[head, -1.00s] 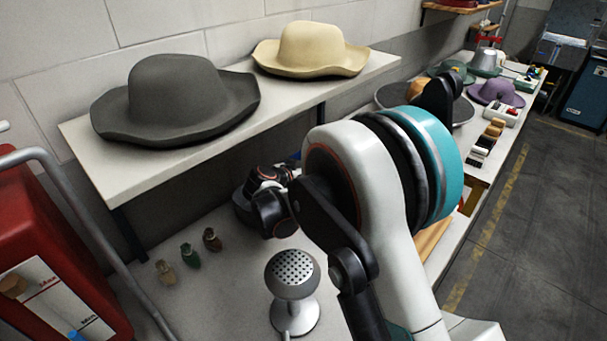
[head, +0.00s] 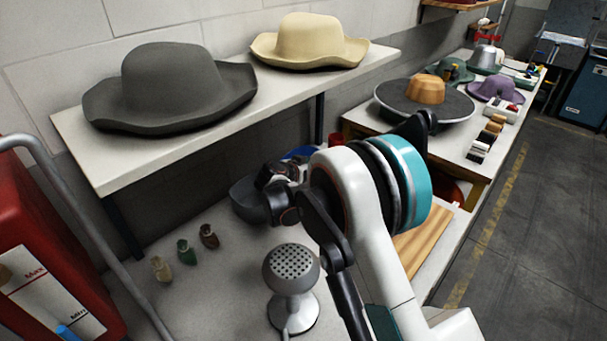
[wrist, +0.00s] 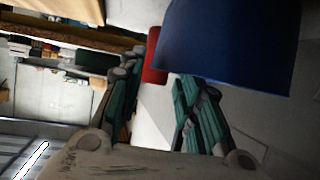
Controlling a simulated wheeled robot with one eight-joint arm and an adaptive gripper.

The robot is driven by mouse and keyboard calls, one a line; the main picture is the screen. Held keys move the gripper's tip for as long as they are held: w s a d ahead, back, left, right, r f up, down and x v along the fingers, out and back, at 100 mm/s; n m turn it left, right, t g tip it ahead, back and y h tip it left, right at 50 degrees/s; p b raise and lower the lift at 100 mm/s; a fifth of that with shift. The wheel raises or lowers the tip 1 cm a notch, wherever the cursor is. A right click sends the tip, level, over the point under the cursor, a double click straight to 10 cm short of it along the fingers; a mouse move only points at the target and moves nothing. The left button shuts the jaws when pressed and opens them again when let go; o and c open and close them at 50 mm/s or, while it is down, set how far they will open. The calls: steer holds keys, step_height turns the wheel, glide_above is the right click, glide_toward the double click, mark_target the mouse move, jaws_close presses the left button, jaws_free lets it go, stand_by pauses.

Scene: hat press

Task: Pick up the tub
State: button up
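A blue tub (head: 301,152) shows only in part in the head view, under the shelf and behind my arm. In the wrist view a large smooth blue surface (wrist: 232,45), which looks like the same tub, fills the upper right. My gripper (wrist: 152,78) has its two teal fingers spread apart, with nothing held between them. The blue surface is close, above and beyond the right finger; I cannot tell whether they touch. In the head view my arm hides the fingers.
A dark grey bowl (head: 247,201) sits beside my wrist. A red object (wrist: 155,56) stands beside the blue surface. The shelf (head: 120,172) with two hats overhangs the back.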

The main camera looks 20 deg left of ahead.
steer(key=b+x, duration=0.1)
steer(key=x, duration=0.3)
steer(key=shift+w+d+f+b, duration=0.1)
steer(key=shift+d+f+b, duration=0.05)
steer(key=shift+b, duration=0.15)
jaws_close()
